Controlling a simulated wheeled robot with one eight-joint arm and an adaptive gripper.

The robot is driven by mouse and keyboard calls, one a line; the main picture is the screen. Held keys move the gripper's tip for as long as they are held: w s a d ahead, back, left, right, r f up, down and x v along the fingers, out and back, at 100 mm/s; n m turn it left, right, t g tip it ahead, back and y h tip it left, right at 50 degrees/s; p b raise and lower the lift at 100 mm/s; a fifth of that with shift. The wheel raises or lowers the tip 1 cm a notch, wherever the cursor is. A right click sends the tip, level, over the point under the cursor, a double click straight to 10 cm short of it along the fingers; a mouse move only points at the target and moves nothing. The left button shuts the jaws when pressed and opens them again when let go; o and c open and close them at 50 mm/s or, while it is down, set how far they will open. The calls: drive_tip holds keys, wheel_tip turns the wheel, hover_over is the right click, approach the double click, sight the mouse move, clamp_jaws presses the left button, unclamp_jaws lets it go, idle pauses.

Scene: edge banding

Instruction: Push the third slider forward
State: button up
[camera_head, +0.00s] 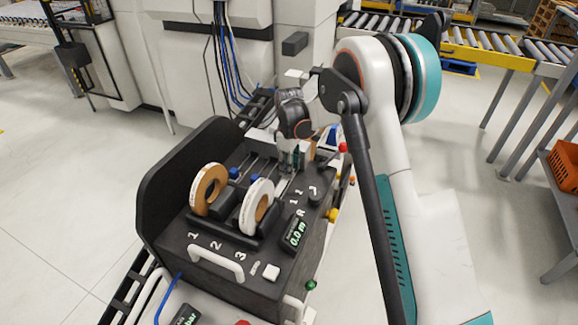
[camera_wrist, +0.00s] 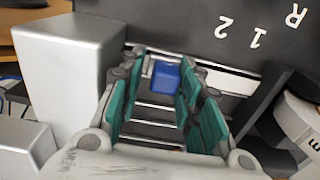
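A black machine panel (camera_head: 215,235) carries slider slots and the labels 1, 2 and 3. Two blue slider knobs (camera_head: 234,173) (camera_head: 253,180) show behind the tape rolls. My gripper (camera_head: 289,163) points down over the slots to the right of these knobs and hides the third slider in the head view. In the wrist view my gripper (camera_wrist: 162,70) has its teal fingers apart, with a blue slider knob (camera_wrist: 166,76) between their tips. The knob lies close to the right finger; I cannot tell whether they touch. Metal rails run below it.
A grey block (camera_wrist: 70,80) stands close left of my gripper in the wrist view. A white handle (camera_head: 216,264) and a display (camera_head: 296,233) are on the panel front.

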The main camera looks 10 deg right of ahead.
wheel_tip(320, 180, up, 12)
idle(0.6)
drive_tip(key=s+d+r+m+t, duration=0.2)
drive_tip(key=s+d+r+m, duration=0.1)
drive_tip(key=s+r, duration=0.5)
drive_tip(key=s+d+r+m+t, duration=0.1)
drive_tip(key=s+d+r+m, duration=0.15)
drive_tip(key=s+r, duration=0.5)
drive_tip(key=s+d+f+m+t, duration=0.2)
drive_tip(key=s+m, duration=0.1)
drive_tip(key=s, duration=0.8)
drive_tip(key=s+d+f+m+t, duration=0.2)
drive_tip(key=s+f+m, duration=0.1)
drive_tip(key=s, duration=0.8)
drive_tip(key=shift+d, duration=0.25)
